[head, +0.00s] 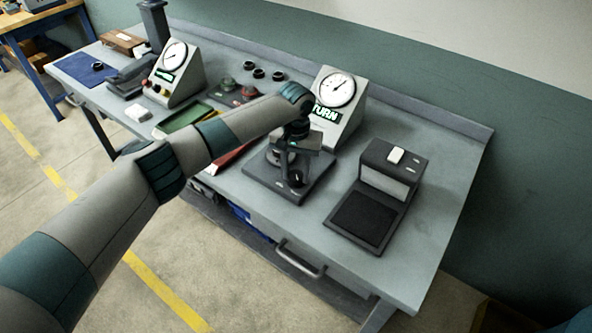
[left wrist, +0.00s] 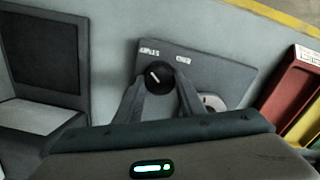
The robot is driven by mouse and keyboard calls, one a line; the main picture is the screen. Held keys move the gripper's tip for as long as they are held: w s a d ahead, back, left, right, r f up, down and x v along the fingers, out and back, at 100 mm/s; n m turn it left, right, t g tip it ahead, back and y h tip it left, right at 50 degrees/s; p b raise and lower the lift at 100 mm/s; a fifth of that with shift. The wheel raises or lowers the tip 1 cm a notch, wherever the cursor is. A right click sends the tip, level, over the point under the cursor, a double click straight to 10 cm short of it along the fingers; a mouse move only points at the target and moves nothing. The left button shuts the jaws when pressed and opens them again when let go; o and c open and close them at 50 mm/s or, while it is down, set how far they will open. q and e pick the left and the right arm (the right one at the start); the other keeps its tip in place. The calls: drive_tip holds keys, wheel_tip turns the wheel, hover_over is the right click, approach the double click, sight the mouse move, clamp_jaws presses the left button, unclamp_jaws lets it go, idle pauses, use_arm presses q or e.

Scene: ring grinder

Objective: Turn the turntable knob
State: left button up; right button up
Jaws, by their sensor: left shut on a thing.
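The turntable (head: 262,178) is a dark flat base on the grey bench, below my left arm's end. Its black round knob (left wrist: 157,75) has a white pointer line and sits on the panel between two white labels, too small to read surely. My left gripper (head: 296,172) points down over the front of the base. In the left wrist view its two fingers (left wrist: 157,82) are shut on the knob, one on each side. A pale round part of the turntable (left wrist: 212,102) shows partly behind the right finger. My right gripper is not in view.
A gauge box (head: 347,116) with a lit "TURN" sign stands behind. A dark device with a black pad (head: 364,219) is to the right. A red tray (left wrist: 292,88) and a green tray (head: 184,117) are left of the turntable. A second gauge box (head: 181,76) stands farther left.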

use_arm(q)
drive_tip(key=m, duration=0.2)
drive_tip(key=shift+m+p, duration=0.3)
drive_tip(key=shift+m, duration=0.1)
drive_tip(key=m, duration=0.3)
drive_tip(key=shift+m, duration=0.3)
drive_tip(key=m, duration=0.6)
drive_tip(key=shift+p, duration=0.35)
drive_tip(key=m, duration=0.4)
drive_tip(key=shift+m, duration=0.4)
drive_tip(key=m+b, duration=0.1)
drive_tip(key=m, duration=0.4)
drive_tip(key=shift+r, duration=0.1)
drive_tip(key=o, duration=1)
drive_tip(key=shift+s, duration=0.1)
drive_tip(key=shift+o, duration=0.2)
